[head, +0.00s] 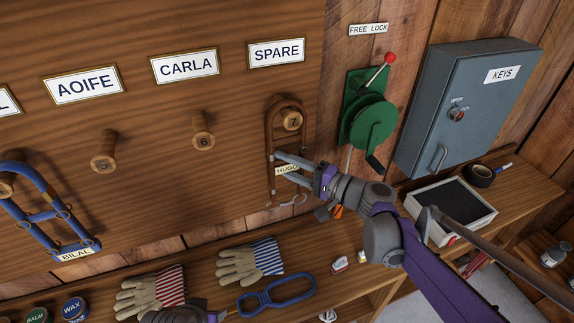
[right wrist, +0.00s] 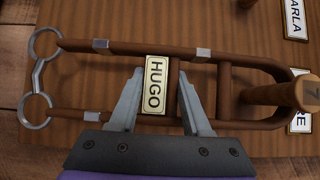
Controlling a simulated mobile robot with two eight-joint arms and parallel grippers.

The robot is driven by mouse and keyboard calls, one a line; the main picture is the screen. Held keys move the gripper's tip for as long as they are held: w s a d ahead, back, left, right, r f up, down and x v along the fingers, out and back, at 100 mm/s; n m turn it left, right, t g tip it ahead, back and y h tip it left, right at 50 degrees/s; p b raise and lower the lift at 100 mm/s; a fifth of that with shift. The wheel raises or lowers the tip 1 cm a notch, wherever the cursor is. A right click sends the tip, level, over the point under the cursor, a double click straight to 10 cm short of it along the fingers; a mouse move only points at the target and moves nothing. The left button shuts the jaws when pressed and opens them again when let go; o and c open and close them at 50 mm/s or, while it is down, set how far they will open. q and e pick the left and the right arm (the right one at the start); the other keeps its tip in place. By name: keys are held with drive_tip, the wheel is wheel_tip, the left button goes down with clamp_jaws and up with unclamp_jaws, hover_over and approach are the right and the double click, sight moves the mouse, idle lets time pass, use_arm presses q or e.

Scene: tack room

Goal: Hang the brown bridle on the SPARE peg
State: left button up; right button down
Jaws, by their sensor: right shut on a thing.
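The brown bridle (head: 269,150) hangs upright against the board below the SPARE sign (head: 277,52). Its top loop encloses the peg numbered 7 (head: 292,121), seen also in the right wrist view (right wrist: 290,93). Whether the strap rests on the peg is unclear. The bridle (right wrist: 225,90) carries a HUGO plate (right wrist: 155,84) and a ring bit at its lower end. My right gripper (head: 276,164) is shut on the bridle's middle by the plate, one finger on each side. Part of my left arm's end (head: 185,315) shows at the bottom edge; its fingers cannot be made out.
Pegs 6 (head: 203,131) and 5 (head: 104,154) are bare. A blue bridle (head: 47,210) hangs at left. A green lever lock (head: 373,123) and grey key cabinet (head: 466,105) stand close at right.

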idle(0.4)
drive_tip(key=shift+c, duration=1.4)
unclamp_jaws()
drive_tip(key=shift+d, duration=0.1)
drive_tip(key=v, duration=1.1)
drive_tip(key=s+f+n+g+h, duration=0.35)
drive_tip(key=s+f+h, duration=0.45)
drive_tip(key=s+f, duration=0.45)
drive_tip(key=s+d+f+n+h, duration=0.2)
drive_tip(key=s+d+f+h, duration=0.4)
drive_tip(key=s+d, duration=0.3)
drive_tip(key=shift+s+d+h, duration=0.25)
drive_tip(key=shift+d+h, duration=0.05)
drive_tip(key=shift+h, duration=0.5)
